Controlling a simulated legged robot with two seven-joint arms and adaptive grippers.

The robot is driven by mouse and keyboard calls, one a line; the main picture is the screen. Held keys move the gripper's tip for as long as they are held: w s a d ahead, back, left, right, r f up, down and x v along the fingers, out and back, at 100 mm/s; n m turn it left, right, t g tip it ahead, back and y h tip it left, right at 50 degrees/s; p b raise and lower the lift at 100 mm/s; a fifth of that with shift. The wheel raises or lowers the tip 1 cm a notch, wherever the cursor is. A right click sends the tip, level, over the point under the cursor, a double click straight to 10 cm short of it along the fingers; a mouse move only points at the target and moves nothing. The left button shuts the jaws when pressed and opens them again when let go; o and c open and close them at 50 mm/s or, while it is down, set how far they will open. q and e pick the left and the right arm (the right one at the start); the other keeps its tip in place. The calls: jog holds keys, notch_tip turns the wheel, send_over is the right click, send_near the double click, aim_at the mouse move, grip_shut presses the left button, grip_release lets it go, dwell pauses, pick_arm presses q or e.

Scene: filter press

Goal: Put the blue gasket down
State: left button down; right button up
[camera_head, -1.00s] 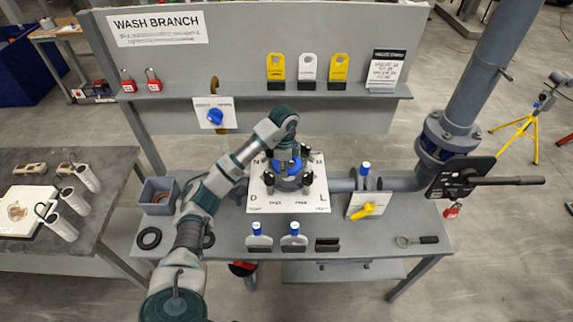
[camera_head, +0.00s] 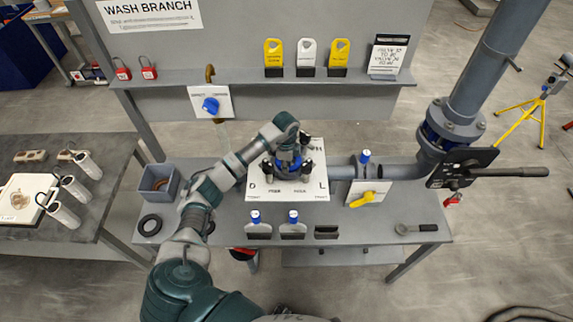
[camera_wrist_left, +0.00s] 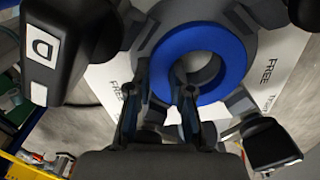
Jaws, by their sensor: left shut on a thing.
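The blue gasket (camera_wrist_left: 235,75) is a flat ring above or on a round grey flange (camera_wrist_left: 270,45) in the left wrist view. I cannot tell whether it rests fully on the flange. My left gripper (camera_wrist_left: 158,95) is shut on the near rim of the ring. In the head view the gripper (camera_head: 286,155) is over the white lettered plate (camera_head: 312,190), and a blue part of the gasket (camera_head: 286,167) shows below it. Dark clamps stand around the flange. The hand hides part of the flange. My right gripper is not in view.
A pipe with a yellow-handled valve (camera_head: 368,197) runs right of the plate. A grey bin (camera_head: 158,182) and a black ring (camera_head: 149,225) lie left. The front right bench is mostly clear.

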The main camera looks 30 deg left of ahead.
pick_arm(q)
jog(key=shift+a, duration=0.2)
jog(key=c, duration=1)
grip_release()
jog(key=shift+s+a, duration=0.1)
jog(key=shift+a, duration=0.1)
jog(key=shift+c, duration=0.2)
jog(key=shift+d, duration=0.3)
jog(key=shift+r, duration=0.5)
notch_tip(320, 180, up, 11)
jog(key=b, duration=0.1)
jog(key=shift+b, duration=0.35)
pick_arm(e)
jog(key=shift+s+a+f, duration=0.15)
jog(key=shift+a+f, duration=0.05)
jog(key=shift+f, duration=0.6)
pick_arm(q)
jog(key=shift+a, duration=0.1)
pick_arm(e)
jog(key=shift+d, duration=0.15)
